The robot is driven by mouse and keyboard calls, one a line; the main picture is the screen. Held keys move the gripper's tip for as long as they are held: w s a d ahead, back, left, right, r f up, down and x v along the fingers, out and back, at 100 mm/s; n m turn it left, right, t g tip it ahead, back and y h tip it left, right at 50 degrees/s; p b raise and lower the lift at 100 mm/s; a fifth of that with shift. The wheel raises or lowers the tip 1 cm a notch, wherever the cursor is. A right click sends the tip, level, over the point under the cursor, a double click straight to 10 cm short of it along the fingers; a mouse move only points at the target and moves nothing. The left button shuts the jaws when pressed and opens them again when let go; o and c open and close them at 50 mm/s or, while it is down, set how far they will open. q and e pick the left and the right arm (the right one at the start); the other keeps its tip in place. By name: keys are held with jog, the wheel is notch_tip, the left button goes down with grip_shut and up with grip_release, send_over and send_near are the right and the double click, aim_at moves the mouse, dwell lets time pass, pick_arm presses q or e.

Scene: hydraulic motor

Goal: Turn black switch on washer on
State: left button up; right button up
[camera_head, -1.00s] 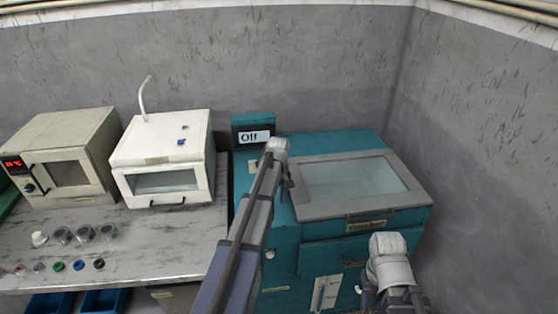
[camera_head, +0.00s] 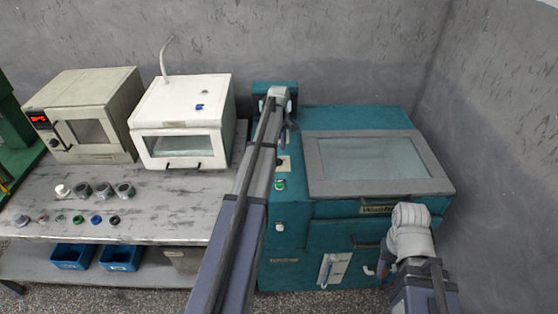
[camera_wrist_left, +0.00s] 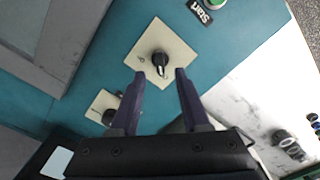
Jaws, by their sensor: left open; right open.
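The teal washer (camera_head: 345,118) stands on the right, its windowed lid closed. On its top, a black rotary switch (camera_wrist_left: 159,62) sits on a cream plate in the left wrist view. A second dark knob (camera_wrist_left: 109,115) on a smaller plate is partly hidden by a finger. My left gripper (camera_wrist_left: 158,72) is open and empty, its fingertips on either side of the first switch; contact cannot be told. In the head view my left gripper (camera_head: 288,136) is over the washer's left strip. My right gripper (camera_head: 382,262) is empty before the washer's front.
A green button (camera_wrist_left: 214,3) with a Start label lies near the switch. The display box (camera_head: 262,87) behind is mostly covered by my left arm. A white oven (camera_head: 182,105) and a beige oven (camera_head: 110,100) stand on the table (camera_head: 170,210) at left.

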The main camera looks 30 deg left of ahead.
aim_at(279, 158)
pick_arm(q)
notch_tip(279, 158, down, 5)
jog(key=b, duration=0.3)
jog(key=shift+b, duration=0.4)
jog(key=shift+r, duration=0.1)
grip_shut()
